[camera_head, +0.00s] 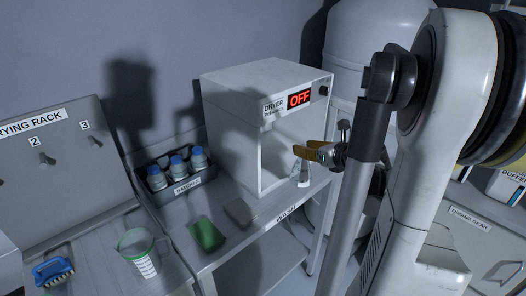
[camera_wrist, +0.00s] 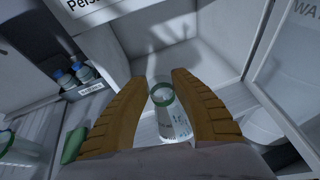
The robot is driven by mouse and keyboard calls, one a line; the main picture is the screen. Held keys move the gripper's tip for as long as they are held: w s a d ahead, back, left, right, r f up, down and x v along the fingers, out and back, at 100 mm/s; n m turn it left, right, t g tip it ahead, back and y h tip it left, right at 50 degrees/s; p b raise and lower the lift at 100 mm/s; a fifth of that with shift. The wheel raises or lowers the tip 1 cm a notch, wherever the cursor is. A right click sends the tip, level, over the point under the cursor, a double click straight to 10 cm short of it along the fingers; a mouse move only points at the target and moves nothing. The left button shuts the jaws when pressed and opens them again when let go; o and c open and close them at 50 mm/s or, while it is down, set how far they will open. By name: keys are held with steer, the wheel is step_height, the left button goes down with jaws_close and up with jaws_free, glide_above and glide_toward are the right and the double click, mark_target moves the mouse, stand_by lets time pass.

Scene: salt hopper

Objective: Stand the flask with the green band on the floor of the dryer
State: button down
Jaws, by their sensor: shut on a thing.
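My gripper (camera_head: 310,154) has yellow-brown fingers and is shut on a clear conical flask (camera_head: 303,177) at its neck. The wrist view shows my gripper (camera_wrist: 160,80) with a finger on each side of the flask (camera_wrist: 176,125), whose green band (camera_wrist: 161,95) rings the neck. The dryer (camera_head: 232,112) is a white box on the bench, its front open and its display reading OFF. The flask is at the right of the dryer's opening in the head view. I cannot tell whether its base touches anything. The dryer's pale interior (camera_wrist: 175,50) shows beyond my fingers.
A dark rack of blue-capped bottles (camera_head: 179,162) stands left of the dryer. A green item (camera_head: 206,234) and a grey block (camera_head: 240,212) lie in front on the bench. A green-rimmed beaker (camera_head: 142,255) and blue brush (camera_head: 53,271) are at the lower left.

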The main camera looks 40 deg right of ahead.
steer(key=w+a+b, duration=0.2)
steer(key=w+b, duration=0.1)
steer(key=w, duration=1.5)
step_height(320, 180, down, 7)
steer(key=b, duration=0.3)
steer(key=shift+w+d+b, duration=0.2)
steer(key=shift+b, duration=0.15)
steer(key=shift+f, duration=0.1)
steer(key=c, duration=1.5)
jaws_free()
steer(key=shift+f, duration=0.15)
steer(key=o, duration=0.4)
steer(key=shift+c, duration=0.2)
